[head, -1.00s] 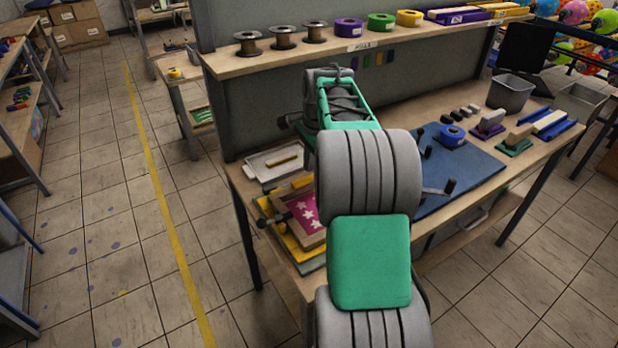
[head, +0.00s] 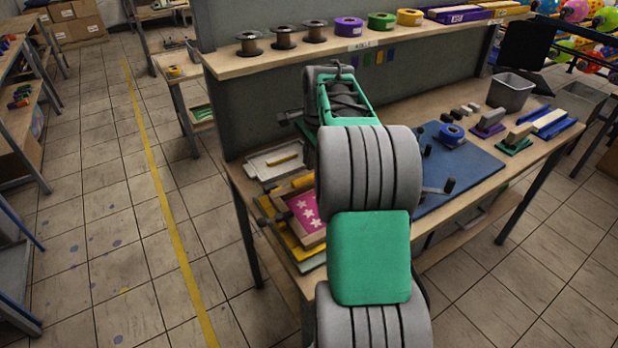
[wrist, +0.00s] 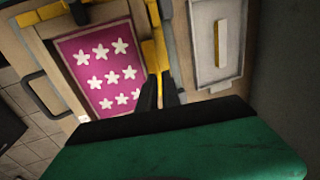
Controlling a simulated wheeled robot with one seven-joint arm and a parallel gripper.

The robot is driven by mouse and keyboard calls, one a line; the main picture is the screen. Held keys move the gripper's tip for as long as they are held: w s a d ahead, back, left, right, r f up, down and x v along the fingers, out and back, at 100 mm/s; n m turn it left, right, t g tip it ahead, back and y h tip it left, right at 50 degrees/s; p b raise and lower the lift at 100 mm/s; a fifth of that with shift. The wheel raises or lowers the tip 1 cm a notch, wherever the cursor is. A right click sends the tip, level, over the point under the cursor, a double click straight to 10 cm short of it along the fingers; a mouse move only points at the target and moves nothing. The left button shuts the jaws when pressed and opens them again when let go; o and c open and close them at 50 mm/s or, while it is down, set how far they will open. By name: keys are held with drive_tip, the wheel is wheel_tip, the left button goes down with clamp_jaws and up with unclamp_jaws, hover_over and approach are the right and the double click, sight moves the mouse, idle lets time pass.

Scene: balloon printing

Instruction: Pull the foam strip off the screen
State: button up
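The screen (wrist: 98,65) is a wooden frame around a magenta panel with white stars. It fills the left of the wrist view and also shows in the head view (head: 306,209), left of my arm. A yellow strip-like piece (wrist: 153,56) runs along the screen's right side in the wrist view; I cannot tell for sure that it is the foam strip. My gripper (wrist: 160,84) has two dark fingers pointing at this yellow piece, close together, with some yellow between them. Whether they grip it is unclear. In the head view my arm hides the fingertips.
A pale tray (head: 262,172) holding a tan bar lies behind the screen. A shelf (head: 300,58) with spools and tape rolls overhangs the bench's back. Dark handles flank the screen.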

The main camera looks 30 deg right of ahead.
drive_tip(key=shift+o, duration=1.4)
wheel_tip(320, 180, up, 8)
drive_tip(key=s, duration=0.2)
drive_tip(key=s+a+n, duration=0.2)
drive_tip(key=a+n, duration=0.2)
drive_tip(key=a, duration=0.4)
drive_tip(key=s+a+n, duration=0.3)
drive_tip(key=a+n, duration=0.1)
drive_tip(key=a, duration=0.4)
drive_tip(key=s+a+f+n+t, duration=0.1)
drive_tip(key=s+a+f+n, duration=0.7)
drive_tip(key=s, duration=0.4)
drive_tip(key=a+n, duration=0.1)
drive_tip(key=n, duration=0.1)
drive_tip(key=shift+a+f+n, duration=0.3)
drive_tip(key=shift+a+n, duration=0.05)
drive_tip(key=shift+n, duration=0.05)
